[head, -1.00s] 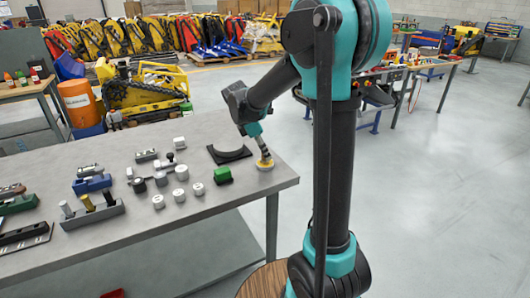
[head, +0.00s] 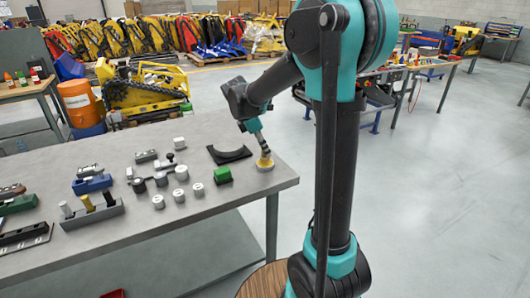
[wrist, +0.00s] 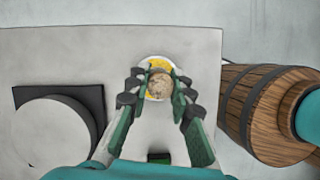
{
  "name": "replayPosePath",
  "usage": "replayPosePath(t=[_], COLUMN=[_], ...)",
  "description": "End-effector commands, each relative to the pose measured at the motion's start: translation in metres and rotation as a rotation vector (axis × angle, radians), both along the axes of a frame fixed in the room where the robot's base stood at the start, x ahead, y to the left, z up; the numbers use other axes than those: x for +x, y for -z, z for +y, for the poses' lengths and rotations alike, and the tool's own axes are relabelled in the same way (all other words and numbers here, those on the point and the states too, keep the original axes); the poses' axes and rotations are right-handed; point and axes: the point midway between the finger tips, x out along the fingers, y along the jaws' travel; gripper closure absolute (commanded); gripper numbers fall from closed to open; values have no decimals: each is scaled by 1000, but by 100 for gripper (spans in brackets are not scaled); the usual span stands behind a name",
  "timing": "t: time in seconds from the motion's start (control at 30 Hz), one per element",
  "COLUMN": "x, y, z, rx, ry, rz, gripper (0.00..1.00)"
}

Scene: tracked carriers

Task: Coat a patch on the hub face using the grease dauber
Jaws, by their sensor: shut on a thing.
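My gripper (wrist: 160,98) is shut on the grease dauber (wrist: 160,86), whose round tan-brown top shows between the fingers in the wrist view. The dauber stands over a shallow round dish with yellow grease (wrist: 153,63), near the table's right corner. In the head view the gripper (head: 264,152) points down at this dish (head: 266,168). The dauber's lower end is hidden, so I cannot tell how deep it sits. The hub is a pale grey disc (wrist: 52,132) on a black square plate, left of my gripper in the wrist view. Its face looks plain grey.
A green block (head: 222,174) stands left of the dish on the grey table (head: 130,240). Several grey cylinders, a jointed grey part (head: 155,172) and blocks with pegs (head: 92,210) stand farther left. A wooden barrel-like shape (wrist: 262,110) is at the wrist view's right.

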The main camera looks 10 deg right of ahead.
Motion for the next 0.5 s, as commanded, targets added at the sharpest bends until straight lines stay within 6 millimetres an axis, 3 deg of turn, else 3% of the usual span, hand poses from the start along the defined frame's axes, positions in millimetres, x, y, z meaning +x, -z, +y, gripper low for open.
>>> replayPosePath(t=[0.5], x=[0], y=[-38], z=[0], rx=[-1], ry=[0], rz=[0], gripper=[100])
